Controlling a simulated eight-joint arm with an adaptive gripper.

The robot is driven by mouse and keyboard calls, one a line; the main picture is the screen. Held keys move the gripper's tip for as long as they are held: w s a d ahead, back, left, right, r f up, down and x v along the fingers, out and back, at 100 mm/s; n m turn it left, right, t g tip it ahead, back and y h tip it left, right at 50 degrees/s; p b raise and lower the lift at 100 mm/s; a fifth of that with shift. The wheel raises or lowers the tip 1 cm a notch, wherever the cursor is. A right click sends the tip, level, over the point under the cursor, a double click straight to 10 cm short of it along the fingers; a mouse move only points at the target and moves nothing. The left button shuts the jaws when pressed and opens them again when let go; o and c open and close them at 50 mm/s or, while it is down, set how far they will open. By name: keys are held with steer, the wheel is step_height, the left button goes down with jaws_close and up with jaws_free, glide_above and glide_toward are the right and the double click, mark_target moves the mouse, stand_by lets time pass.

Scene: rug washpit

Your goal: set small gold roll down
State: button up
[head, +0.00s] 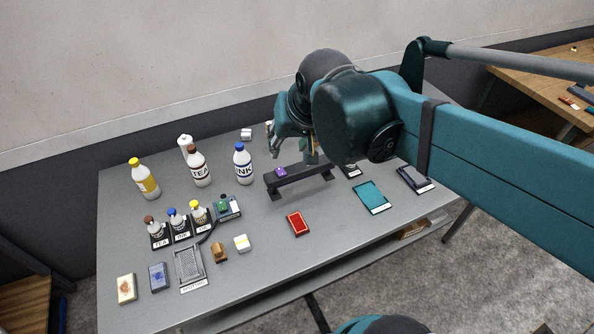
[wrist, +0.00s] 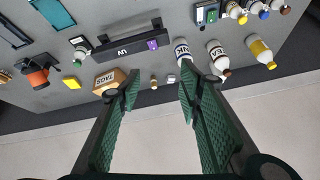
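A small gold-tan roll (wrist: 153,82) shows in the wrist view, appearing to stand on the grey table (head: 120,220) near its wall-side edge. My gripper (wrist: 158,88) is open, its two green fingers wide apart. The roll appears between the fingertips in the picture, with clear gaps on both sides and no visible contact. In the head view my gripper (head: 283,140) is over the back of the table, behind the black stand; I cannot make out the gold roll there.
A white roll (head: 246,134) lies close by. The black stand (head: 298,177) carries a purple block (head: 281,171). A TAGS box (wrist: 108,80) is beside the gold roll. Ink (head: 243,166) and tea (head: 199,167) bottles stand left. Bare table lies around the red box (head: 298,223).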

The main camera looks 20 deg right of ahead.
steer(key=s+f+n+t, duration=0.1)
steer(key=s+f+n, duration=0.2)
steer(key=s, duration=0.4)
steer(key=shift+s+a+f, duration=0.15)
steer(key=shift+a+f, duration=0.25)
